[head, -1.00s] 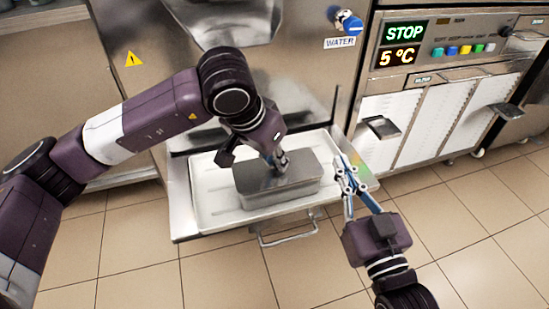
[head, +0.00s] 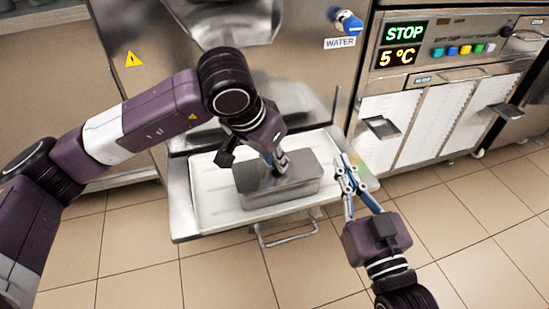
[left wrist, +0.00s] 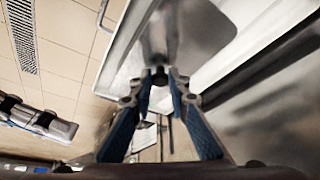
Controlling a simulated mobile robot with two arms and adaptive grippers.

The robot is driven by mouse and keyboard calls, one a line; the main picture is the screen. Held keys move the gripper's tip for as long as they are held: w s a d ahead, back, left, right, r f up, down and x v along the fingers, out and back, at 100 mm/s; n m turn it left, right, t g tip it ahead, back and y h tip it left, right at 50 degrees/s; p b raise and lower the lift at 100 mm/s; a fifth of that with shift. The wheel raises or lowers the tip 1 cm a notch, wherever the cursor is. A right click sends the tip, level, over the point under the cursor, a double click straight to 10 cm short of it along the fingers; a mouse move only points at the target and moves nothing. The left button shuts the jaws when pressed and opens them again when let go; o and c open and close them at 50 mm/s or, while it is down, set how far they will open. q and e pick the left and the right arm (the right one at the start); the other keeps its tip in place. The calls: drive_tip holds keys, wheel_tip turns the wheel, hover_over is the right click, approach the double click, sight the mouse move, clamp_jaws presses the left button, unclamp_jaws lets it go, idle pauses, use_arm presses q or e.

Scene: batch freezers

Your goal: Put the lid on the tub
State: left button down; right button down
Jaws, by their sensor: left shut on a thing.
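The metal tub (head: 282,197) is a rectangular steel pan standing on the white tray. Its grey lid (head: 252,180) lies flat over the tub's top, lined up with the rim as far as I can see; whether it rests fully on the rim is hard to tell. My left gripper (head: 277,166) comes down from above and is shut on the lid's small knob. In the left wrist view the fingertips meet around the dark knob (left wrist: 160,77), with the blurred grey lid behind. My right gripper (head: 350,178) is empty, its fingers apart, right of the tub.
The white tray (head: 213,205) sits on a steel shelf with a handle (head: 287,238) at its front. The freezer front with a blue water knob (head: 347,21) rises behind. Tiled floor is clear in front.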

use_arm(q)
drive_tip(key=shift+f, duration=0.1)
use_arm(e)
drive_tip(key=shift+s+r+t, duration=0.15)
drive_tip(key=shift+r+t, duration=0.35)
drive_tip(key=shift+r, duration=0.5)
idle(3.6)
use_arm(q)
drive_tip(key=c, duration=1.7)
unclamp_jaws()
drive_tip(key=shift+o, duration=0.4)
drive_tip(key=o, duration=0.5)
use_arm(e)
drive_tip(key=shift+f, duration=0.1)
